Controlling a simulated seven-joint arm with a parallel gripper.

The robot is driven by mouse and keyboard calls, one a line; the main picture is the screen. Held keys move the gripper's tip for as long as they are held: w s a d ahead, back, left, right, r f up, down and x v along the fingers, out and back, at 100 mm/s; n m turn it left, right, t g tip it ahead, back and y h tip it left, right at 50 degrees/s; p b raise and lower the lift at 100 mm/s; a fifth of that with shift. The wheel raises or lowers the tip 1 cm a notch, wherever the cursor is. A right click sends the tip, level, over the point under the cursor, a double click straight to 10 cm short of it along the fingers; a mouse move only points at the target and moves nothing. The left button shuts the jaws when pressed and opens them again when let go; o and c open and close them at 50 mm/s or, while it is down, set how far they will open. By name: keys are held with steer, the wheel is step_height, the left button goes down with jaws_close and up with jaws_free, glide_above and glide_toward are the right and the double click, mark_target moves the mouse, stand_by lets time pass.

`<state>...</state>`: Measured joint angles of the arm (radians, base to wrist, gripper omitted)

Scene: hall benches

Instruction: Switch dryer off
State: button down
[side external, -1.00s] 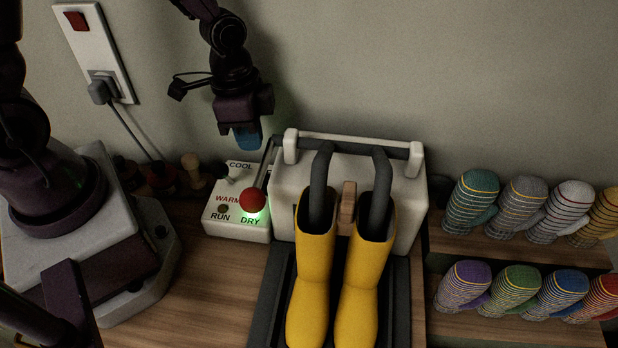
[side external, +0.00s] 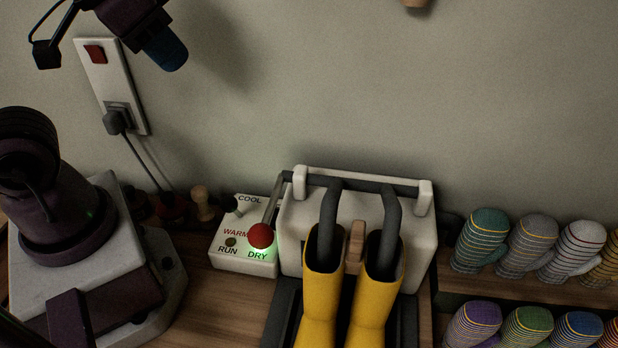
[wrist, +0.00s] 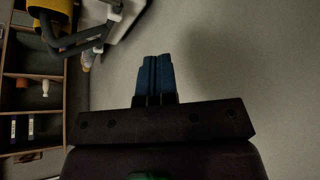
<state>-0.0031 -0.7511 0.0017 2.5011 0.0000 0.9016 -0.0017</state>
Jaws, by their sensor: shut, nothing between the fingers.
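The boot dryer (side external: 410,222) is a white unit with dark tubes inside two yellow boots (side external: 322,285). Its control box (side external: 228,258) has a red-knobbed lever (side external: 261,236) at the DRY end, with a green glow under it. A small dark toggle (side external: 232,205) sits near COOL. On the wall, a white socket plate (side external: 118,85) carries a red switch (side external: 96,54) and a dark plug (side external: 117,121).
A cord runs from the plug down behind the bench. Several small knobs, one of pale wood (side external: 203,203), stand left of the control box. Striped mittens (side external: 482,238) fill shelves at right. The wall between gripper and dryer is clear.

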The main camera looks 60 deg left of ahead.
steer(key=w+d+f+m+g, duration=0.1)
steer(key=w+f+m, duration=0.2)
steer(key=f, duration=0.6)
steer(key=w+d+f+m+g+h, duration=0.1)
steer(key=w+f+m, duration=0.3)
steer(key=f, duration=0.6)
steer(key=shift+w+m+h, duration=0.15)
steer(key=shift+m+h, duration=0.15)
steer(key=shift+m, duration=0.6)
steer(key=shift+d, duration=0.1)
steer(key=shift+x, duration=4.6)
steer(key=shift+f, duration=0.35)
